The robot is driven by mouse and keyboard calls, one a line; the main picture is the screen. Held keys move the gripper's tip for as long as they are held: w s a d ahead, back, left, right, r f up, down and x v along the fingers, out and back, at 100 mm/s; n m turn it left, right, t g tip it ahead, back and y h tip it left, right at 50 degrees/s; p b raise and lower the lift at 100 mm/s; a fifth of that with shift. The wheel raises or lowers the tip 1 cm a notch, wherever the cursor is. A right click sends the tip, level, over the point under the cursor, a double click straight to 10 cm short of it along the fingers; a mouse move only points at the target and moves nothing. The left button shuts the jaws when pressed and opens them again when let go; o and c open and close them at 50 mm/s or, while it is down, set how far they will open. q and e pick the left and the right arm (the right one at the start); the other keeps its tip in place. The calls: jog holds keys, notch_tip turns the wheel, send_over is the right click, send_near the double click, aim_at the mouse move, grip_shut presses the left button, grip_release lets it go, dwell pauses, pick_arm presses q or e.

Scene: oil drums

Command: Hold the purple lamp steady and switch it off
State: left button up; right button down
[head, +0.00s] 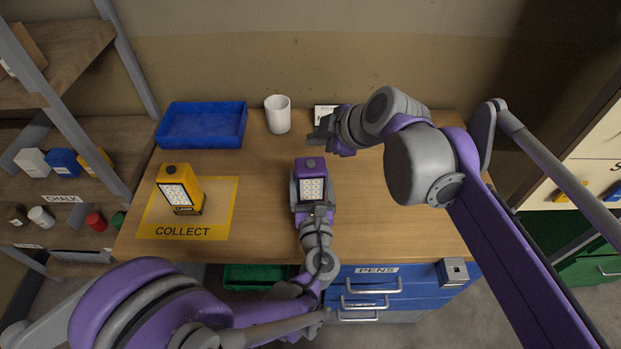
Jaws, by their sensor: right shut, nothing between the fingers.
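The purple lamp (311,165) stands upright on the wooden table, with a pale panel of bright dots facing me and a dark round button on top. My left gripper (312,198) reaches it from the front, with its fingers at the lamp's two sides. It looks shut on the lamp, though the lamp's lower part is partly hidden by it. My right gripper (322,136) is shut and empty, just behind and right of the lamp's top. It appears apart from the button, but its height above it is hard to tell.
A yellow lamp (176,186) stands on the yellow COLLECT mat (228,205) at the left. A blue tray (203,142) and a white cup (278,114) are at the back. A small sign (325,112) is behind my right gripper. The table's middle left is clear.

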pick_arm(q)
jog(key=o, duration=1.5)
jog(key=s, duration=0.8)
jog(key=s+d, duration=0.1)
jog(key=s, duration=0.3)
pick_arm(e)
jog(key=shift+r, duration=0.85)
